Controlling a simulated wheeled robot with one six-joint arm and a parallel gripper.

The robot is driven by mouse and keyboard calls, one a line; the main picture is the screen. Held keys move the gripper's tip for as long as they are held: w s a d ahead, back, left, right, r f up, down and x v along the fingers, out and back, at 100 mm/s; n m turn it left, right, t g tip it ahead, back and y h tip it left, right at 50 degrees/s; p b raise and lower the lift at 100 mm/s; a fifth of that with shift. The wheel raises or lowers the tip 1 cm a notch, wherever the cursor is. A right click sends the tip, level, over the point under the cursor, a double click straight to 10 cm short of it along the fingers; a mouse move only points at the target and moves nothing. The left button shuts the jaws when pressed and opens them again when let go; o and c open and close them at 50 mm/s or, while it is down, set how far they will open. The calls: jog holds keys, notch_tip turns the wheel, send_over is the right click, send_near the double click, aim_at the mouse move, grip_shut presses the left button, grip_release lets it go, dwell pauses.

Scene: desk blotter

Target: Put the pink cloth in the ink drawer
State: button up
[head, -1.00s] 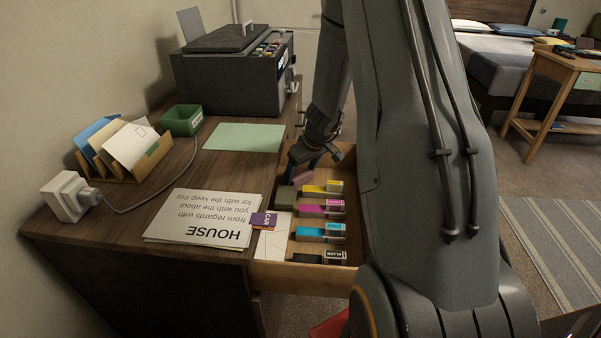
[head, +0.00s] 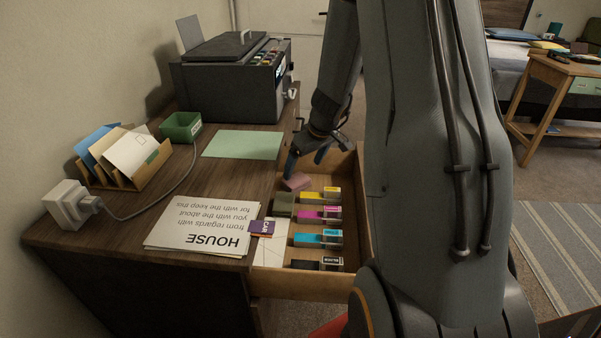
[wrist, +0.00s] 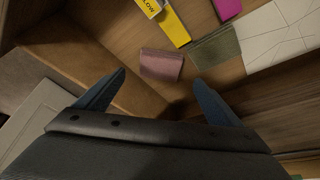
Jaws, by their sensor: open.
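The pink cloth (head: 296,182) is a small folded piece lying in the open ink drawer (head: 308,283), at its far end beside the yellow cartridge. It also shows in the wrist view (wrist: 161,65), flat on the drawer's wooden floor. My gripper (head: 306,160) is just above the far end of the drawer. In the wrist view its two blue fingers (wrist: 155,85) are spread apart with nothing between them, and the cloth lies beyond the tips, apart from them.
A printer (head: 230,85), green sheet (head: 242,145), papers (head: 200,222), letter rack (head: 145,175) and green box (head: 181,127) stand on the desk.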

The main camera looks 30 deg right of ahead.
jog(key=shift+v, duration=2.25)
jog(key=shift+s, duration=0.1)
